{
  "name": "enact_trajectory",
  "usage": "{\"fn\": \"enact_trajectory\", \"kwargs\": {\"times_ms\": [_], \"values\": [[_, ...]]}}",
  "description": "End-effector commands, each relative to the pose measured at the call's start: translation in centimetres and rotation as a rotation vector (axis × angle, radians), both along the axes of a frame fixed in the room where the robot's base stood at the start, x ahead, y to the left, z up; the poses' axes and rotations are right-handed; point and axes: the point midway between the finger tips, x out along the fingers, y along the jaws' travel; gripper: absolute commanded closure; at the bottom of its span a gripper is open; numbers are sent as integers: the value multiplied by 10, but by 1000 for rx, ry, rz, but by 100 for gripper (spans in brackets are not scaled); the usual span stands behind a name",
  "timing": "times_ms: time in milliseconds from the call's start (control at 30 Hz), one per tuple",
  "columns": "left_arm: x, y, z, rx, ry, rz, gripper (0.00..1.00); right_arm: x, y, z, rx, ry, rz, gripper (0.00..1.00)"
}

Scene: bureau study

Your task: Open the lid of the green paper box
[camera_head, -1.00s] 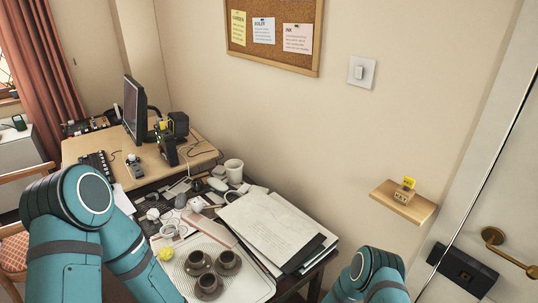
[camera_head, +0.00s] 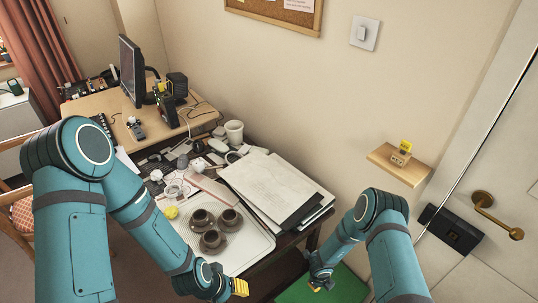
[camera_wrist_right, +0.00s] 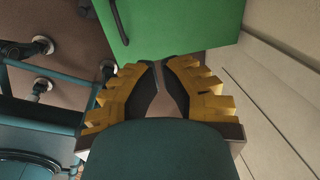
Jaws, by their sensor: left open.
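The green paper box (camera_head: 345,287) shows at the bottom of the head view, to the right of the desk and partly hidden by my right arm. In the right wrist view the green box (camera_wrist_right: 185,28) fills the upper middle, with a dark curved handle (camera_wrist_right: 119,22) along its left side. My right gripper (camera_head: 318,284) is beside the box's left part in the head view. Its yellow and black fingers (camera_wrist_right: 160,64) lie just below the box's edge in the wrist view, with a narrow gap between the tips. My left gripper (camera_head: 240,287) is open and empty near the tray's front edge.
A white tray (camera_head: 258,247) with brown cups (camera_head: 213,240) stands on the cluttered desk. Papers and folders (camera_head: 270,190) lie at its right edge. A small wall shelf (camera_head: 398,165) and a door (camera_head: 490,240) are at the right.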

Motion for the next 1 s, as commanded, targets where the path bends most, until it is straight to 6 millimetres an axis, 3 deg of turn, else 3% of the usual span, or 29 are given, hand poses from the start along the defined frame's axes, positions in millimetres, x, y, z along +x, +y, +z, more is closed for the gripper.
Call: {"fn": "enact_trajectory", "kwargs": {"times_ms": [1000], "values": [[4, 2, 47, -4, -11, 6, 53, 19, -23, 80, -2, -1, 0, 100]]}}
